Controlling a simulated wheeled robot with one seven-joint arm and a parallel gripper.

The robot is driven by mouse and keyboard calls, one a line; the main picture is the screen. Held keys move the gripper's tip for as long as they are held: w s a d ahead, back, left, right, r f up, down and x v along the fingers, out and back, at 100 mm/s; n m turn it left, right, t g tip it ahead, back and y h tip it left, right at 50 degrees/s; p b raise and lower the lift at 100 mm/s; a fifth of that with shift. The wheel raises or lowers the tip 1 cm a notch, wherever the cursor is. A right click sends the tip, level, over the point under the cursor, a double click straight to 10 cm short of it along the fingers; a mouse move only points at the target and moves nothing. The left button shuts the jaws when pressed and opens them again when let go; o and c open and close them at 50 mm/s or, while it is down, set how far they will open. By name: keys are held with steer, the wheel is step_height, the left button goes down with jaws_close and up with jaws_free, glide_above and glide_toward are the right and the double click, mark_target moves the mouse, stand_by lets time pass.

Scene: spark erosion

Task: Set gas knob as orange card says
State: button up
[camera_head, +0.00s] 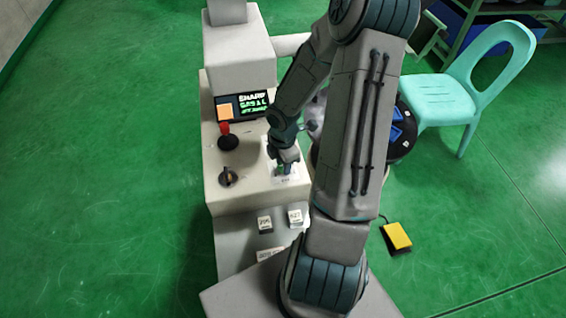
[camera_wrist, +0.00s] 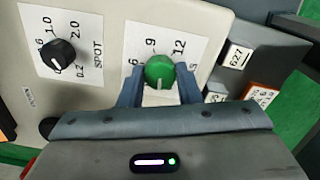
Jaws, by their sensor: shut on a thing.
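The gas knob is a green round knob (camera_wrist: 160,70) on a white dial label (camera_wrist: 196,32) with 6, 9 and 12 legible in the wrist view. A pale mark shows on the knob's lower part; its exact setting is hard to read. My gripper (camera_wrist: 159,86) is shut on the knob, one finger on each side. In the head view my gripper (camera_head: 284,167) is at the machine's top panel and largely hides the knob. An orange-red card (camera_wrist: 262,96) shows at the right of the wrist view; its writing is too small to read.
A black SPOT knob (camera_wrist: 57,54) sits beside the gas dial. A red-topped lever (camera_head: 226,137), a dark knob (camera_head: 228,177) and a lit display (camera_head: 241,105) are on the machine. Small white cards (camera_head: 264,223) sit below the panel. A turquoise chair (camera_head: 440,95) stands right.

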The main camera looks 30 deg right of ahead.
steer(key=m+b, duration=0.1)
steer(key=m, duration=0.4)
steer(key=shift+m, duration=0.3)
steer(key=m+b, duration=0.1)
steer(key=m, duration=0.3)
steer(key=shift+m, duration=0.3)
steer(key=m+b, duration=0.2)
steer(key=m, duration=0.3)
steer(key=shift+f+b, duration=0.1)
steer(key=shift+b, duration=0.3)
steer(key=shift+m+b, duration=0.85)
steer(key=shift+m, duration=1.15)
steer(key=o, duration=1)
steer(key=shift+c, duration=0.2)
steer(key=shift+r, duration=0.25)
